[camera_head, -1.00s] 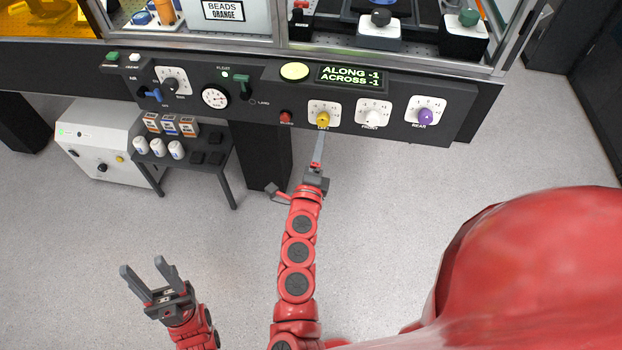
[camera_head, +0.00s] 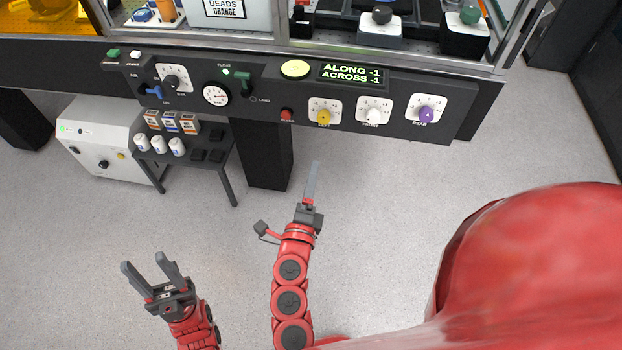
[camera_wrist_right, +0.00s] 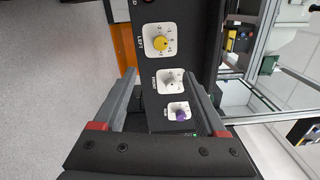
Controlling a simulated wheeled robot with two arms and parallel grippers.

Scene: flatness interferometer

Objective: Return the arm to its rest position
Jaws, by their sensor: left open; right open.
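My right gripper (camera_head: 311,184) is seen edge-on in the head view, below the control panel (camera_head: 300,112) and apart from it. In the right wrist view its two fingers (camera_wrist_right: 165,100) stand apart with nothing gripped between them. Beyond them show the yellow left knob (camera_wrist_right: 160,44), the white front knob (camera_wrist_right: 170,77) and the purple rear knob (camera_wrist_right: 180,114). My left gripper (camera_head: 150,274) is open and empty over the floor at the lower left of the head view.
The panel also carries a red button (camera_head: 286,115), a dial gauge (camera_head: 215,95) and a display (camera_head: 352,73) reading ALONG -1, ACROSS -1. A small dark table (camera_head: 226,160) with white containers and a white box (camera_head: 88,135) stand at left. The floor around my grippers is clear.

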